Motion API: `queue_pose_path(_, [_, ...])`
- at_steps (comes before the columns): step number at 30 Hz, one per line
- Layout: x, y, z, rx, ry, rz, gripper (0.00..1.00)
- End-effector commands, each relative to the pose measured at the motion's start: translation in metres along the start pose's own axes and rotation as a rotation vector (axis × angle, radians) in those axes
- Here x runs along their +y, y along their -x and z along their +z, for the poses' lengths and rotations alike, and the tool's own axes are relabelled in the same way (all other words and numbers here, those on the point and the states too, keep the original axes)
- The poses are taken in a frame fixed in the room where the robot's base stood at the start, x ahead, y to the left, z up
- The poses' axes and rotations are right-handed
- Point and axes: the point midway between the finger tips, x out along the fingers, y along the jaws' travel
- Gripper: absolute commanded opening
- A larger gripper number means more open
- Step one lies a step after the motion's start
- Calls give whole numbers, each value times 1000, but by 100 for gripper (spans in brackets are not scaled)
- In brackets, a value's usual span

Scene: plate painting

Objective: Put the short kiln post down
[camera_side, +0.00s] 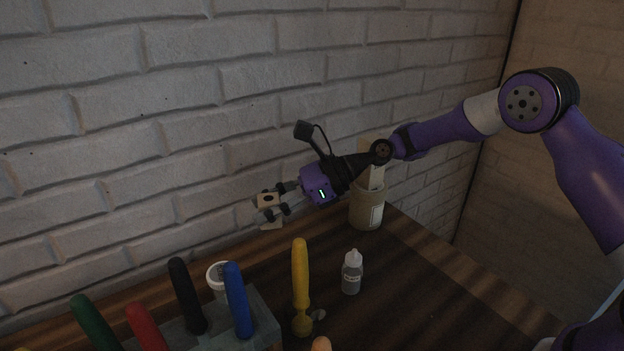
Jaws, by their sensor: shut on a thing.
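My gripper (275,208) is at the left end of my arm, in the air in front of the white brick wall and above the back of the table. It is shut on the short kiln post (268,200), a small pale tan block with a dark hole in it. The dark fingers cover part of the post. A pale tan bit also shows just below the fingers; I cannot tell whether it belongs to the same post. The post looks clear of the tabletop.
A tan labelled jar (366,212) stands behind my wrist. A small dropper bottle (352,275) and a yellow-handled tool (301,275) are in front. A grey holder (262,317) with several coloured handles and a white-lidded jar (217,275) stand at lower left. The dark wooden table (430,295) is bare at right.

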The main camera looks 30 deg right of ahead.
Motion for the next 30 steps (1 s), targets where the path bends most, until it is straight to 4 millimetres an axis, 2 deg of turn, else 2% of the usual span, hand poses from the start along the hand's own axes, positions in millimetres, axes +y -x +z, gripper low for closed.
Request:
queue_pose_path(3, [1,-10,-26,2,-6,2,0])
queue_pose_path(15, [1,-33,-80,1,-4,2,0])
queue_pose_path(18, [1,-36,-87,0,-1,1,0])
queue_pose_path(29, [1,-37,-90,1,0,1,0])
queue_pose_path(30, [1,-37,-90,1,0,1,57])
